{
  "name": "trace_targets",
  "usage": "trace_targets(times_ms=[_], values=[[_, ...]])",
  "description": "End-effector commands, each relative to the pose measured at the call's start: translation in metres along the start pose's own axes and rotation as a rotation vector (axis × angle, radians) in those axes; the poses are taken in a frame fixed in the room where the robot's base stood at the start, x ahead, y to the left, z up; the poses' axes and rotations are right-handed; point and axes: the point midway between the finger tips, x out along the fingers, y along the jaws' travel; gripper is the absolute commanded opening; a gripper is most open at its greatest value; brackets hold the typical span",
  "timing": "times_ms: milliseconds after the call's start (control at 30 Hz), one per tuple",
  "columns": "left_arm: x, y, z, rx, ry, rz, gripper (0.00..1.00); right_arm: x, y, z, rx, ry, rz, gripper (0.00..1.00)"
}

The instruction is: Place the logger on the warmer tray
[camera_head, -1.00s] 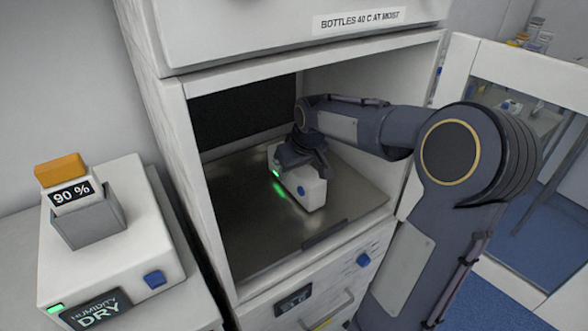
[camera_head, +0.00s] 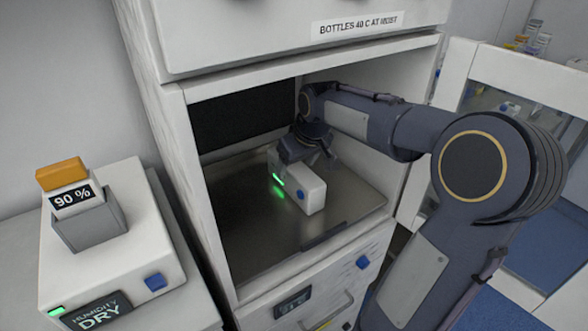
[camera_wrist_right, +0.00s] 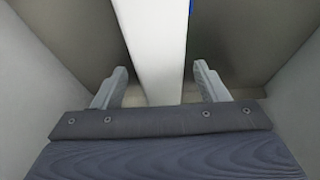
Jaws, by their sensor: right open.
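The logger (camera_head: 312,193) is a small white block with a green light and a blue button. It rests on the metal warmer tray (camera_head: 250,225) inside the open cabinet. My right gripper (camera_head: 312,158) is just above the logger's far end, partly hiding it. In the right wrist view the two fingers (camera_wrist_right: 160,85) are spread on either side of the white logger (camera_wrist_right: 153,40), with a gap on both sides. My left gripper does not show.
The warmer cabinet's side walls and top (camera_head: 300,45) close in around my right arm. Its door (camera_head: 480,85) stands open at the right. A white humidity unit (camera_head: 105,250) with an orange-topped 90 % block (camera_head: 65,180) stands at the left.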

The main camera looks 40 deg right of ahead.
Motion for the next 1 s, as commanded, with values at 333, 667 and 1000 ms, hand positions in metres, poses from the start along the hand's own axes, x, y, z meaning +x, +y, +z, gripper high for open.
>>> trace_targets(times_ms=[333,667,1000], values=[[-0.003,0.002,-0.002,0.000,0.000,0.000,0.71,-0.035,0.000,0.000,-0.001,0.000,-0.001,0.67],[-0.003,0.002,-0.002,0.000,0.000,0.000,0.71,-0.035,0.000,0.000,-0.001,-0.001,-0.001,0.67],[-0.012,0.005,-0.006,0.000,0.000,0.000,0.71,-0.054,-0.017,0.012,0.004,0.012,-0.029,0.67]])
